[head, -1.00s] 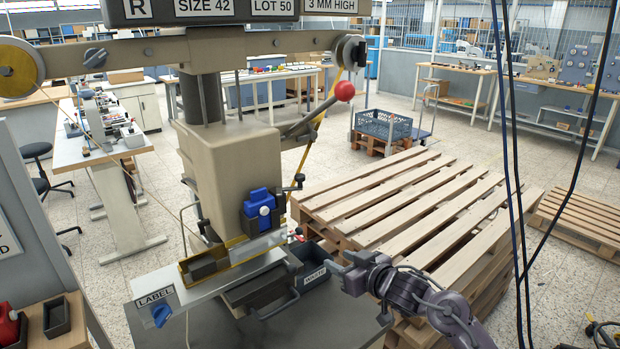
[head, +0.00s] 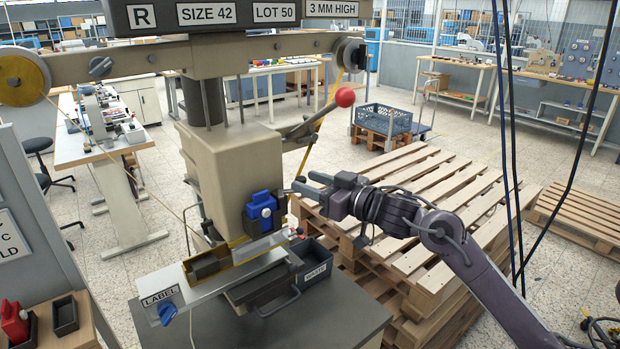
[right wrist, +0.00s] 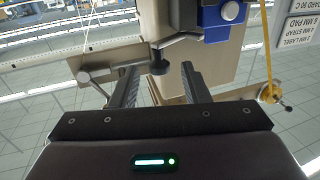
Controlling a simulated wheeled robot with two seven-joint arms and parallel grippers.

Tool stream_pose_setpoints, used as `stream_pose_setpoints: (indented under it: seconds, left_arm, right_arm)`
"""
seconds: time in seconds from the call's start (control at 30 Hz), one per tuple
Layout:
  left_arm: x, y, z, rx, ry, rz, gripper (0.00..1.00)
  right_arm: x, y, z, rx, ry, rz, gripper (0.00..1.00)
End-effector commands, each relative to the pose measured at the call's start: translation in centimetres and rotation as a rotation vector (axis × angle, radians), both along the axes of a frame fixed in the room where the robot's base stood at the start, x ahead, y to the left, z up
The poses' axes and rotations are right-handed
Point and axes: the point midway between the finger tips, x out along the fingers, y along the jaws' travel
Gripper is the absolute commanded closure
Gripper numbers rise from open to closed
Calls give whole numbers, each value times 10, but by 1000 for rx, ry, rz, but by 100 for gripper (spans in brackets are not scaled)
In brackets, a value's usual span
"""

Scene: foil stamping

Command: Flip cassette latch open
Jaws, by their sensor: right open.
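The blue cassette-like block (head: 262,212) sits on the front of the beige press head. It also shows at the upper right of the right wrist view (right wrist: 222,14). A small metal lever with a black knob (right wrist: 158,66), which may be the latch, sticks out beside it. My right gripper (head: 305,184) is at the right side of the press head, its fingers pointing left. In the right wrist view it is open (right wrist: 160,85), and the knob shows between the fingertips. I cannot tell whether they touch. My left gripper is not in view.
A red-knobbed press handle (head: 345,97) stands above my right gripper, with a yellow strap beside it. Below are a plate marked LABEL (head: 162,297) and a dark WASTE bin (head: 318,262). Stacked pallets (head: 430,200) lie to the right. Dark cables hang farther right.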

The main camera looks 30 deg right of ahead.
Motion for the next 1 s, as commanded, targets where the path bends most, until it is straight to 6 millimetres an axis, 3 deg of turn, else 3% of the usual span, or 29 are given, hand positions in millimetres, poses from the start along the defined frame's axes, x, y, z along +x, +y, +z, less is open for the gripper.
stream_pose_setpoints:
  seconds: [0.37, 0.7, 1.0]
  left_arm:
    - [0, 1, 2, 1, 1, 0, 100]
    - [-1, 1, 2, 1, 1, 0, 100]
    - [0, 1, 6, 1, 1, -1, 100]
  right_arm:
    - [6, 2, -1, 0, 1, -2, 58]
    - [6, 2, -1, 0, 1, -2, 100]
    - [8, 0, 0, 0, 2, 35, 100]
